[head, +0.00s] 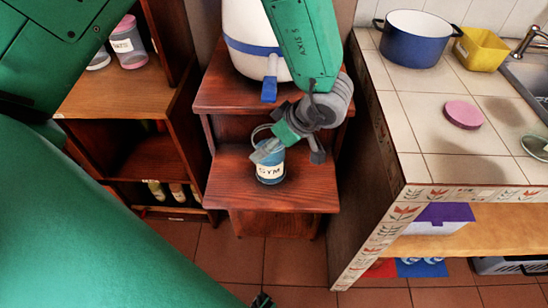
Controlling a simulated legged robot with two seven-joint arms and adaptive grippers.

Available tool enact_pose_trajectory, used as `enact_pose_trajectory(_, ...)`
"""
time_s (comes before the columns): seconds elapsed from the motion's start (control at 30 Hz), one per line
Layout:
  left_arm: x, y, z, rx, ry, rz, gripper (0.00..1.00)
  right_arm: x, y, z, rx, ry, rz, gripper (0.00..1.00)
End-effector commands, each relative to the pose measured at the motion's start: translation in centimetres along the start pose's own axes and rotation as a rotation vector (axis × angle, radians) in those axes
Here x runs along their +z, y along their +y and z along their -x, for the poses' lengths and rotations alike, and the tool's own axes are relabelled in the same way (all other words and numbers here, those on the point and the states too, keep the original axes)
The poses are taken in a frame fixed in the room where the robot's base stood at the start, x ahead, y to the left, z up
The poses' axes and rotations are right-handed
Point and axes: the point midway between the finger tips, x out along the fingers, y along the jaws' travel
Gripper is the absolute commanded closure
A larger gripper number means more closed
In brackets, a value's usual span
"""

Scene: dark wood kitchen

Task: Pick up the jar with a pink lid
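A jar with a pink lid (126,43) stands on the upper shelf of the wooden unit at the left, with a label on its side. Its lid shows at the top. One gripper (292,153), on the arm coming down from the top middle and seemingly my right, has its fingers spread apart. It is over and beside a blue labelled jar (271,172) on the wooden step, far from the pink-lidded jar. I cannot tell whether it touches the blue jar. A small dark tip at the bottom edge (262,301) may be my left gripper; the rest is hidden.
A second jar (98,60) stands left of the pink-lidded one. A white container with a blue band (250,45) is on the upper step. At right, the tiled counter (420,120) holds a blue pot (411,45), a yellow container (480,50) and a pink disc (463,114).

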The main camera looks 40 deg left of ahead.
Motion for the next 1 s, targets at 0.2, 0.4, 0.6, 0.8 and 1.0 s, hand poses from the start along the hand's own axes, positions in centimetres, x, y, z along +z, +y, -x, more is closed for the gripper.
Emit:
enact_pose_trajectory(0.2, -0.3, 0.0, -0.1, 0.002, -0.006, 0.0, 0.49, 0.0, 0.0, 0.1, 0.0, -0.001, 0.001, 0.08)
enact_pose_trajectory(0.4, -0.1, 0.1, 0.0, 0.002, -0.002, -0.001, 0.82, 0.0, -0.1, 0.1, -0.001, -0.001, 0.001, 0.08)
enact_pose_trajectory(0.6, 0.1, 0.0, 0.1, 0.001, -0.004, -0.003, 0.82, 0.0, -0.1, 0.1, -0.001, -0.001, 0.001, 0.08)
enact_pose_trajectory(0.8, -0.1, 0.0, 0.6, 0.002, -0.006, -0.002, 0.82, 0.0, 0.0, 0.3, -0.001, -0.001, 0.001, 0.08)
enact_pose_trajectory(1.0, 0.3, -0.9, 1.1, 0.004, -0.004, -0.004, 0.82, 0.0, 0.0, 0.4, -0.001, -0.001, 0.001, 0.08)
